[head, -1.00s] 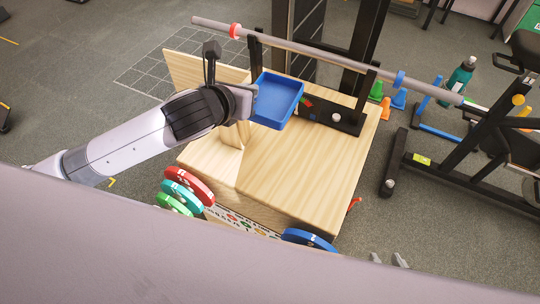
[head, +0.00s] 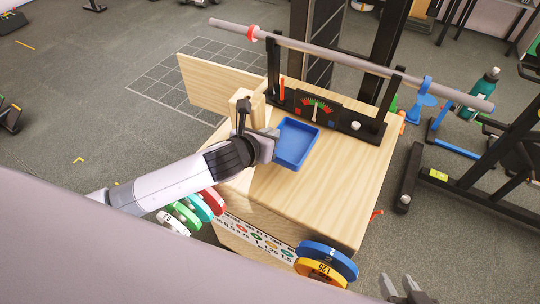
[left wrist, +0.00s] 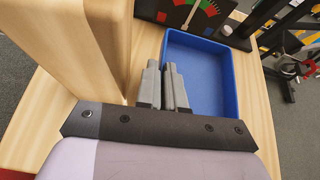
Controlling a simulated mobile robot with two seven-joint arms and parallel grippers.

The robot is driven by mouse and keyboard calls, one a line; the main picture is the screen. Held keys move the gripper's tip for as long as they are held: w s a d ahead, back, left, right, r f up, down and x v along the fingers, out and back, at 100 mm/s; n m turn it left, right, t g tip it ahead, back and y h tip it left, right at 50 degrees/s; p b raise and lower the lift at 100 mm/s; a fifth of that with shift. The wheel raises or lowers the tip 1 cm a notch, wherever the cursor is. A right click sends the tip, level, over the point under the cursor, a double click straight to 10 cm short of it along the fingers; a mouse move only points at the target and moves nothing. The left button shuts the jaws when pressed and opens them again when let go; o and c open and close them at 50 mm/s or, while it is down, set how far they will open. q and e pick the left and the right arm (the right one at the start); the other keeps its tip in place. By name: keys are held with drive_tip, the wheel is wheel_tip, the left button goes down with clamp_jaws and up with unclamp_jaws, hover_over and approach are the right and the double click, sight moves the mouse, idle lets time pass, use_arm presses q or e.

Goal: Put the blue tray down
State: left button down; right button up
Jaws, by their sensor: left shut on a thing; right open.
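The blue tray (head: 296,143) is level and empty, over the wooden box top (head: 330,180) in front of the dial panel. It also shows in the left wrist view (left wrist: 205,75). My left gripper (head: 274,146) is shut on the tray's left wall; its fingers (left wrist: 166,85) are close together in the left wrist view. I cannot tell whether the tray's underside touches the wood. My right gripper (head: 408,292) is open and empty at the bottom edge of the head view, well away from the tray.
An upright wooden block (head: 245,105) stands just left of my left gripper. The black dial panel (head: 318,108) and a grey bar (head: 350,66) on black uprights are behind the tray. Coloured weight plates (head: 325,262) hang at the box's front. The wood right of the tray is clear.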

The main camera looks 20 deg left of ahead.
use_arm(q)
wheel_tip(320, 180, down, 6)
drive_tip(key=shift+f+b, duration=0.15)
drive_tip(key=shift+b, duration=0.8)
drive_tip(key=c, duration=1.7)
unclamp_jaws()
drive_tip(key=shift+f, duration=0.1)
drive_tip(key=o, duration=0.4)
drive_tip(key=shift+o, duration=0.2)
